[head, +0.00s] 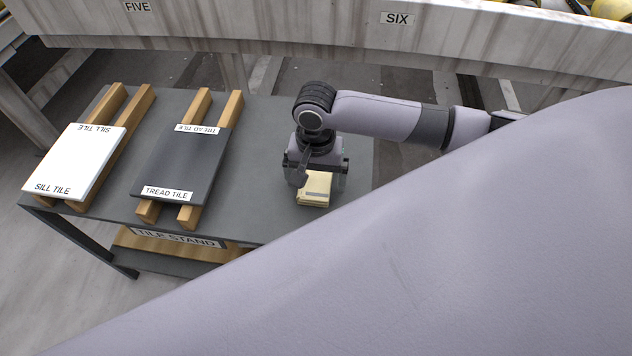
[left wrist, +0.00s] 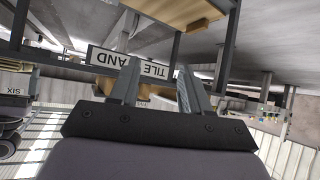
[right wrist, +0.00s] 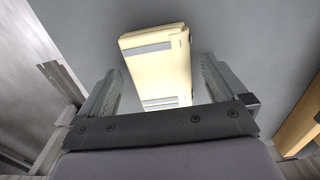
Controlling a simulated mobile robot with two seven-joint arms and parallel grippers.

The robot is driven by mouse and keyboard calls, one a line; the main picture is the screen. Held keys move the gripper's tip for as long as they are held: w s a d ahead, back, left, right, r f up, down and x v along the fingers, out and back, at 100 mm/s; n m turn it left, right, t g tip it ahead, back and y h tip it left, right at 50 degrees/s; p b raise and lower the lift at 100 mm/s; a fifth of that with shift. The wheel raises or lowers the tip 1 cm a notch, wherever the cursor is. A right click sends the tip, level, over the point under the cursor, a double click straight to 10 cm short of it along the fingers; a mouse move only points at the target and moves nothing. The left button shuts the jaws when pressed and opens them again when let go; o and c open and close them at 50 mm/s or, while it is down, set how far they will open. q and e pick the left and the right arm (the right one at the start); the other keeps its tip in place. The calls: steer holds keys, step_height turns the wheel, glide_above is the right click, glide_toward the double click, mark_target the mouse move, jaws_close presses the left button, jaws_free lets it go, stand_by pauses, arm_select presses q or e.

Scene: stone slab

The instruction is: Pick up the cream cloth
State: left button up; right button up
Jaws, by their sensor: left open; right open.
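The cream cloth (head: 314,188) is a folded, pale yellow pad with grey stripes. It lies on the right part of the dark grey table top. My right gripper (head: 316,180) is above it, pointing down, and hides part of it in the head view. In the right wrist view the cloth (right wrist: 160,62) lies ahead of and between the two open fingers of the right gripper (right wrist: 160,85); I cannot tell whether they touch it. My left gripper (left wrist: 157,85) is open and empty in the left wrist view, facing the tile stand's sign; it does not show in the head view.
The tile stand table (head: 265,150) holds a white sill tile (head: 75,160) and a dark tread tile (head: 182,160) on wooden battens at the left. The table is bare between the tread tile and the cloth. A concrete barrier (head: 300,35) runs behind. My own arm covers the lower right.

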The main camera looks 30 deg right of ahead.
mark_target(315, 180)
steer(key=shift+f, duration=0.15)
steer(key=c, duration=1.1)
arm_select(q)
steer(key=shift+w+d+r, duration=0.3)
steer(key=shift+r, duration=0.15)
arm_select(e)
steer(key=shift+c, duration=0.2)
step_height(315, 180, up, 7)
steer(key=shift+f+p, duration=0.2)
steer(key=shift+p, duration=1.05)
arm_select(q)
steer(key=r+p, duration=0.2)
steer(key=r, duration=0.1)
steer(key=r+p, duration=0.1)
steer(key=shift+s+a+r+p, duration=0.3)
steer(key=shift+a+r, duration=0.05)
steer(key=shift+r, duration=0.05)
arm_select(e)
step_height(315, 180, up, 14)
steer(key=shift+f, duration=0.25)
